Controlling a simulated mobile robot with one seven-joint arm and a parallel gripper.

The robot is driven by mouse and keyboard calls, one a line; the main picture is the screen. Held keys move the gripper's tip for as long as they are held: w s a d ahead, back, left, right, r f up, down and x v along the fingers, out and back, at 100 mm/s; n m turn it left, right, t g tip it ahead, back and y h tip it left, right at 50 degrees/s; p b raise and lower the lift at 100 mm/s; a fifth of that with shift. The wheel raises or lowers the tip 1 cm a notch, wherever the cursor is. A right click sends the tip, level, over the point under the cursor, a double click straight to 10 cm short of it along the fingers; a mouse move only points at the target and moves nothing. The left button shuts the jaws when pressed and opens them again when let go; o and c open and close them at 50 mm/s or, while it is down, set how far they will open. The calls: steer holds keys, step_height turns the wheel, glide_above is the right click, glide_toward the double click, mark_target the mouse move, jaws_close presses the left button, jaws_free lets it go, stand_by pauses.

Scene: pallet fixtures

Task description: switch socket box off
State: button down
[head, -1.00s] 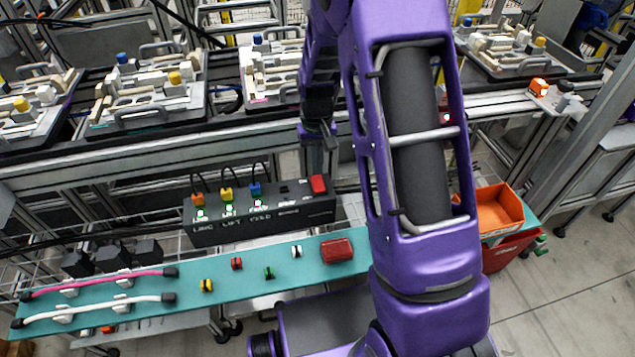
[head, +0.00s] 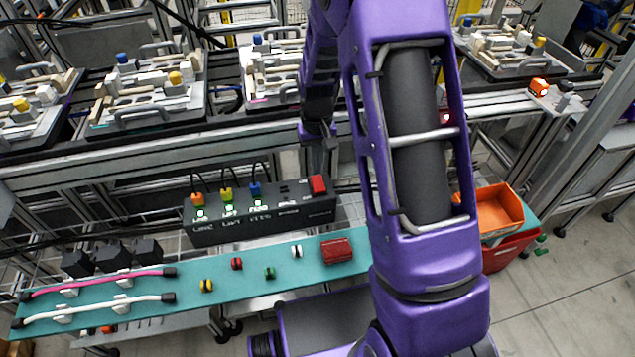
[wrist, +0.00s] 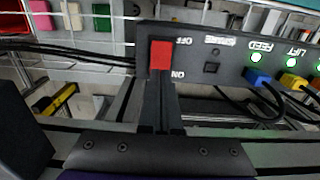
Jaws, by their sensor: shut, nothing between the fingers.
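The dark socket box (head: 270,217) stands behind the teal shelf in the head view. Its red rocker switch (head: 318,185) sits at the right end. In the wrist view the red switch (wrist: 161,55) lies between the OFF and ON labels. Green lights glow by the FEED and LIFT sockets, and a third green light shows in the head view. My gripper (wrist: 160,82) is shut and empty, its fingertips right at the ON-side edge of the switch; whether they touch cannot be told. In the head view my gripper (head: 319,168) is just behind the switch.
Orange, yellow and blue plugs with black cables stand in the box (wrist: 256,78). The teal shelf (head: 205,300) holds small coloured parts, a red case (head: 336,250) and two cables. An orange bin (head: 498,211) is at right. Fixture pallets line the conveyor behind.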

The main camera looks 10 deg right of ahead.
mark_target(317, 179)
steer(key=shift+f+b, duration=0.85)
steer(key=shift+f, duration=0.55)
stand_by(0.7)
steer(key=shift+r+p, duration=2.45)
steer(key=shift+r, duration=1.1)
